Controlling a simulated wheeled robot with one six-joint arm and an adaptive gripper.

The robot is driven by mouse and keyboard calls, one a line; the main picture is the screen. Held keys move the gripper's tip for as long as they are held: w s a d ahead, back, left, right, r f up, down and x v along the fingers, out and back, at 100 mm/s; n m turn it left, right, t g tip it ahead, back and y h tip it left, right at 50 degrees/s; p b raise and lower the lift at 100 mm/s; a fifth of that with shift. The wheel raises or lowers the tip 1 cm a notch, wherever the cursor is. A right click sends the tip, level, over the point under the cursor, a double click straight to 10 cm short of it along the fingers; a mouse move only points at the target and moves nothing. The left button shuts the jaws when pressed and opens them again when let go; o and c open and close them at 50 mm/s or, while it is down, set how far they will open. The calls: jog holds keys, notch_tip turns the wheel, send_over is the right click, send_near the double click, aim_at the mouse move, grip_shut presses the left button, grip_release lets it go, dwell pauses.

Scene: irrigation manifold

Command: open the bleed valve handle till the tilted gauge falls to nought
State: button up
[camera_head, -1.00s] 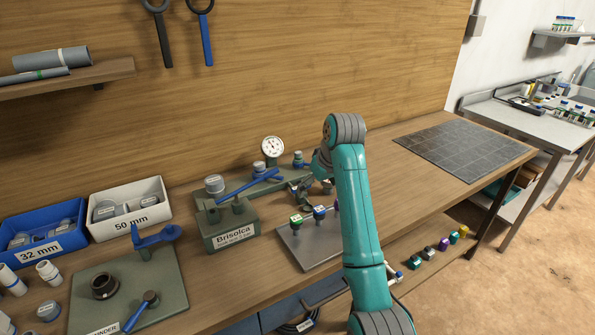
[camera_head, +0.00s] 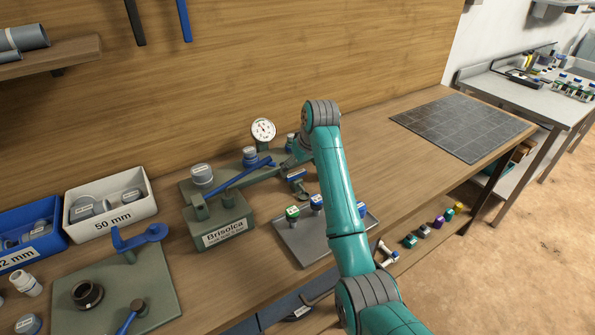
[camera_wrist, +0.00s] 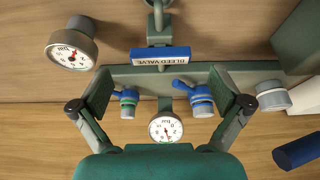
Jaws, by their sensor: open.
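A blue block labelled BLEED VALVE (camera_wrist: 160,54) sits on a grey-green fitting in the wrist view, between and beyond the fingertips. My gripper (camera_wrist: 160,80) is open and empty, with one finger on each side of it. A round gauge (camera_wrist: 72,57) leans at the upper left of the wrist view with a red needle. A second gauge (camera_wrist: 166,129) shows its dial low between the fingers. I cannot read either needle exactly. In the head view, a white gauge dial (camera_head: 263,131) stands at the back of the manifold, and my arm partly hides my gripper (camera_head: 296,165).
Two small blue valve handles (camera_wrist: 127,97) (camera_wrist: 190,92) lie between my fingers. A long blue lever (camera_head: 238,176) crosses the Brisolca block (camera_head: 222,230). A tray with capped parts (camera_head: 285,235) is in front. The right bench holds a clear dark grid mat (camera_head: 462,124).

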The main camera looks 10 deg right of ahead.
aim_at(296, 175)
jog(key=shift+x, duration=1.3)
jog(key=shift+c, duration=0.3)
jog(key=c, duration=1.1)
